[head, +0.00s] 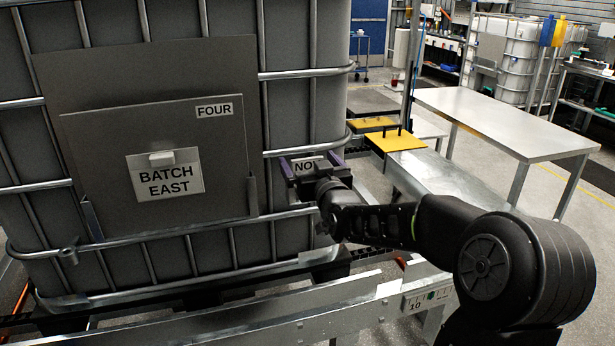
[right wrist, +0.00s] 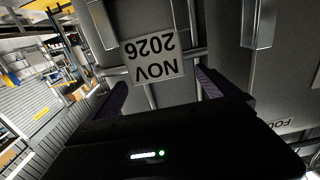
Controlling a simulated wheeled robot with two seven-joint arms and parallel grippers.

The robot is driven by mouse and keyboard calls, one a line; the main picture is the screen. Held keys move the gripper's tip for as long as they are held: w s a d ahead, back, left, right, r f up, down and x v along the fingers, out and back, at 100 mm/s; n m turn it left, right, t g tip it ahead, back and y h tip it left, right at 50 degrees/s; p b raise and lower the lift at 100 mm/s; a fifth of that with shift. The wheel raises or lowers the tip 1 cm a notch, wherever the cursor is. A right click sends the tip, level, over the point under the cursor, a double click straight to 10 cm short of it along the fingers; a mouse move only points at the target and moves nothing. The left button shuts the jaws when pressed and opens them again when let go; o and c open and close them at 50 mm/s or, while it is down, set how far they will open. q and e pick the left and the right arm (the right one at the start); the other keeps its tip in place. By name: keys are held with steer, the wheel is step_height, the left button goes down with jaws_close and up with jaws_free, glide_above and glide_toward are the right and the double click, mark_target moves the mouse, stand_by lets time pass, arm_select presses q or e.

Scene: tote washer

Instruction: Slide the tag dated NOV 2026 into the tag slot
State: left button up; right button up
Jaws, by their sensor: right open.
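The white NOV 2026 tag (right wrist: 150,57) shows upside down in the right wrist view, just past my fingertips. A grey plate (head: 90,150) marked FOUR carries a white BATCH EAST tag (head: 165,174). I cannot clearly make out the tag slot. My left gripper is out of view.
The caged tank (head: 290,110) stands on a metal conveyor frame (head: 240,325). A pale table (head: 510,120) stands at the right, with yellow pads (head: 398,141) left of it. Another caged tank (head: 520,55) is at the back. Floor is free beyond the table's right side.

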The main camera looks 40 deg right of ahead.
steer(key=shift+w+d+p, duration=0.15)
steer(key=shift+w+p, duration=0.25)
steer(key=shift+w, duration=0.05)
steer(key=p+x, duration=0.1)
steer(key=x, duration=0.2)
steer(key=shift+w+d+p, duration=0.15)
steer(key=shift+p, duration=0.25)
steer(key=shift+w+d+f, duration=0.15)
steer(key=shift+w, duration=0.25)
steer(key=shift+c, duration=0.2)
steer(key=c, duration=1.9)
